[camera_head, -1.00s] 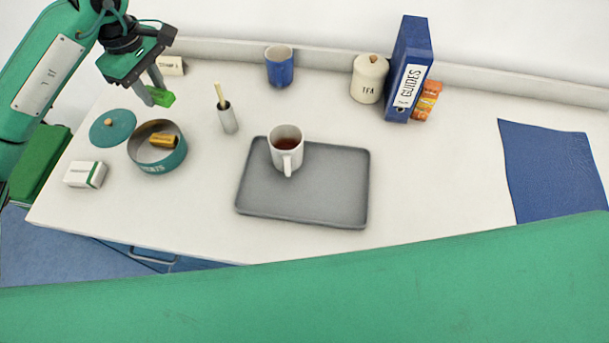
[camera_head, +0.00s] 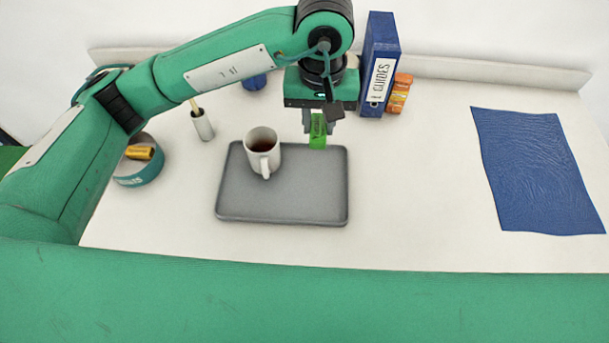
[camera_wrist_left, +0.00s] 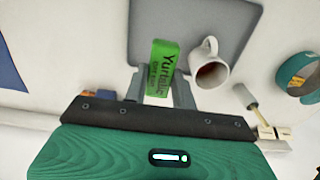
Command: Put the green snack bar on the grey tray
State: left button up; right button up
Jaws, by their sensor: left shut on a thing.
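The green snack bar (camera_head: 317,131) is held upright in my left gripper (camera_head: 321,120), which is shut on it. In the head view the bar shows over the back right edge of the grey tray (camera_head: 290,203). In the left wrist view the bar (camera_wrist_left: 162,68) is between the two fingers, with the tray (camera_wrist_left: 143,30) beyond it. I cannot tell the exact gap between bar and tray. A white mug (camera_head: 262,152) with a brown drink stands on the tray's back left part. My right gripper is not in view.
A blue binder (camera_head: 379,65) and orange packets (camera_head: 399,93) stand behind and right of my gripper. A teal tin (camera_head: 140,172) with a yellow bar and a small holder (camera_head: 203,126) are at left. A blue cloth (camera_head: 537,170) lies at right. The tray's front and right are clear.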

aim_at(315, 182)
pick_arm(q)
notch_tip(315, 182, down, 18)
jog(key=p, duration=0.5)
jog(key=shift+f, duration=0.25)
jog(key=shift+a, duration=0.1)
jog(key=shift+f, duration=0.1)
jog(key=shift+f, duration=0.1)
jog(key=o, duration=0.9)
jog(key=shift+o, duration=0.2)
